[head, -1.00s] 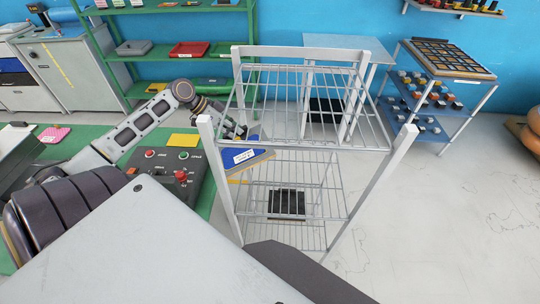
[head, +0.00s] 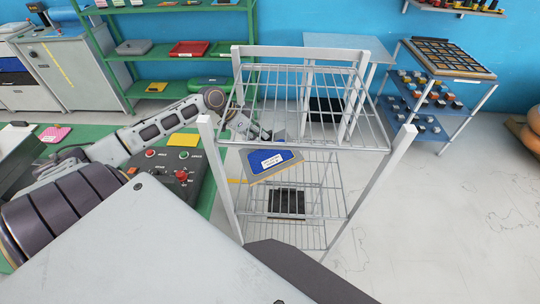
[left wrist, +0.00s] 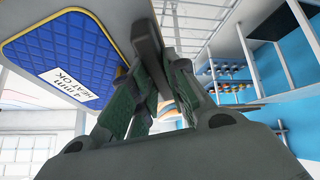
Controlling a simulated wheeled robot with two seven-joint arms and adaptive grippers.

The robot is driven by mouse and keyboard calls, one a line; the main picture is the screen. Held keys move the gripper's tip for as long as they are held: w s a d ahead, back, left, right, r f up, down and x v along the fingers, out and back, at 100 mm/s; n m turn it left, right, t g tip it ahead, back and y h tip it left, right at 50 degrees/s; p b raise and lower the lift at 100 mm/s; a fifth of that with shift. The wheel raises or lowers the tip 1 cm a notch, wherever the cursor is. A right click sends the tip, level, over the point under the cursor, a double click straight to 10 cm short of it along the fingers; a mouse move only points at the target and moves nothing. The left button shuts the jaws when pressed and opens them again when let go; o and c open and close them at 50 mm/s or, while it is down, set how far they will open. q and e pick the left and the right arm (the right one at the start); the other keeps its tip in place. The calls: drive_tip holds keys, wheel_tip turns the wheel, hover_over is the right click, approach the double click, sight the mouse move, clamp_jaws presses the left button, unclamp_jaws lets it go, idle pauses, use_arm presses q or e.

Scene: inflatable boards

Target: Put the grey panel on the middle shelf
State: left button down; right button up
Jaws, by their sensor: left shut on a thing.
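The grey panel (head: 258,165) has a blue quilted face with a white label and a thin yellowish edge. In the left wrist view the panel (left wrist: 85,45) fills the upper left. My left gripper (head: 264,134) is shut on it, and the fingers also show in the left wrist view (left wrist: 160,85). The panel is tilted, just below the top shelf's front edge, at the left part of the wire rack (head: 208,150). The middle shelf (head: 320,172) is a wire grid, partly hidden behind the panel. My right gripper is not in view.
A black panel (head: 287,204) lies low in the rack. The rack's front posts (head: 397,155) stand either side of the shelves. A control box (head: 180,175) with a red knob sits on the green table left of it. Open floor lies right.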

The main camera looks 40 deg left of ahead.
use_arm(q)
drive_tip(key=f, duration=0.2)
drive_tip(key=w+d+f, duration=0.1)
drive_tip(key=f, duration=0.3)
drive_tip(key=shift+w+d+f, duration=0.15)
drive_tip(key=shift+d+f, duration=0.15)
drive_tip(key=shift+d, duration=0.05)
drive_tip(key=shift+f, duration=0.3)
drive_tip(key=shift+d+f, duration=0.1)
drive_tip(key=shift+w+d+f, duration=0.1)
drive_tip(key=shift+d+f, duration=0.05)
drive_tip(key=shift+f, duration=0.35)
drive_tip(key=shift+w+d+r+y, duration=0.1)
drive_tip(key=shift+w+d+y, duration=0.05)
drive_tip(key=shift+y, duration=0.15)
drive_tip(key=shift+w+d+g+y+p, duration=0.25)
drive_tip(key=shift+d+g+y+p, duration=0.25)
drive_tip(key=shift+g+y+p, duration=0.5)
